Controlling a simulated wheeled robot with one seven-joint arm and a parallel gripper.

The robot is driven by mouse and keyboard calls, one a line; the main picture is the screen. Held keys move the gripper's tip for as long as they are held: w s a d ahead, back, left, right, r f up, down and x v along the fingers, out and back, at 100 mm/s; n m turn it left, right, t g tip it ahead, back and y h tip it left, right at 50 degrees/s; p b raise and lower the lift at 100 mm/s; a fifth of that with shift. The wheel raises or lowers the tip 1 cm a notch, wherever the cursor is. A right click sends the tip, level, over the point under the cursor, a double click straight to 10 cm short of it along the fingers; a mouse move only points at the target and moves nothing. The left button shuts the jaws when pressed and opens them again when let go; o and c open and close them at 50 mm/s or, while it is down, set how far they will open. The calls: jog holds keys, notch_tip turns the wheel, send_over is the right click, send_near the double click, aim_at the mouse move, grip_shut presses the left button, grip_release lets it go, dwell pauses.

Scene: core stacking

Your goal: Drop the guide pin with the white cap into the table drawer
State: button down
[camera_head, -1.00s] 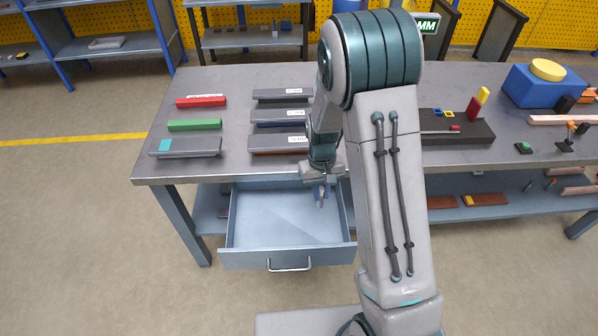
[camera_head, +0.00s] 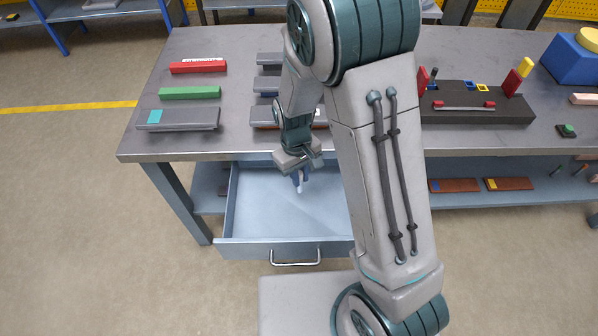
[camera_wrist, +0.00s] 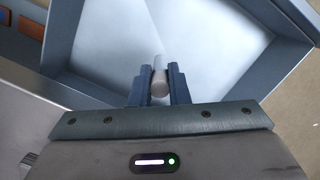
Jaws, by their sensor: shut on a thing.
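The table drawer (camera_head: 236,205) is pulled open below the tabletop and looks empty. My gripper (camera_head: 300,181) is over the drawer, above its floor, with its fingers pointing down. In the wrist view my gripper (camera_wrist: 159,85) is shut on the guide pin (camera_wrist: 159,76), a light cylinder whose near end shows between the two blue fingers. Only a small pale tip of the pin shows below the fingers in the head view. The drawer's pale floor (camera_wrist: 205,35) lies beyond the pin in the wrist view. I cannot tell the cap's colour for sure.
The tabletop (camera_head: 235,45) holds a red bar (camera_head: 198,67), a green bar (camera_head: 190,92) and a grey block (camera_head: 178,119) at the left. A dark fixture (camera_head: 475,110) with coloured pieces stands to the right of my arm. The drawer front (camera_head: 245,250) has a metal handle.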

jog(key=shift+f, duration=0.8)
jog(key=shift+a, duration=0.1)
jog(key=c, duration=1.3)
grip_release()
jog(key=shift+r, duration=0.1)
notch_tip(320, 180, up, 14)
jog(key=w, duration=0.1)
jog(key=shift+w+a+f, duration=0.2)
jog(key=shift+a, duration=0.2)
